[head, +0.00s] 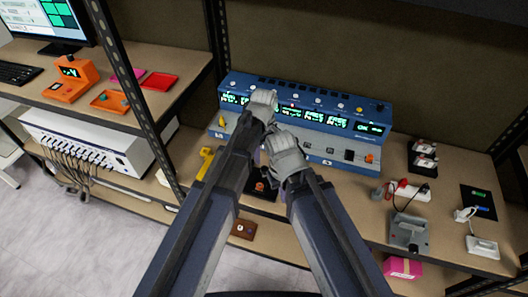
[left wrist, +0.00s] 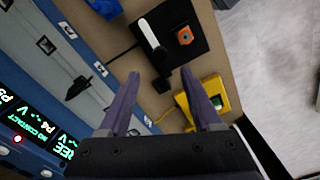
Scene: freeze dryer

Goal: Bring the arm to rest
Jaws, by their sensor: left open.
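My left gripper (left wrist: 165,88) is open, with two purple fingers apart and nothing between them in the left wrist view. It hangs over the bench in front of the blue freeze dryer (head: 300,112). In the head view only a bit of the left gripper (head: 258,158) shows between my two arms. Beyond its fingertips in the left wrist view is a black plate (left wrist: 180,60) with a white lever and an orange knob. My right arm reaches in beside the left one; its gripper is hidden.
A yellow device (left wrist: 208,98) stands close to the right finger in the left wrist view. An orange instrument (head: 70,80) is on the left bench. A grey device (head: 410,232) and a white power strip (head: 410,192) are at the right. Dark shelf posts (head: 135,85) stand left.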

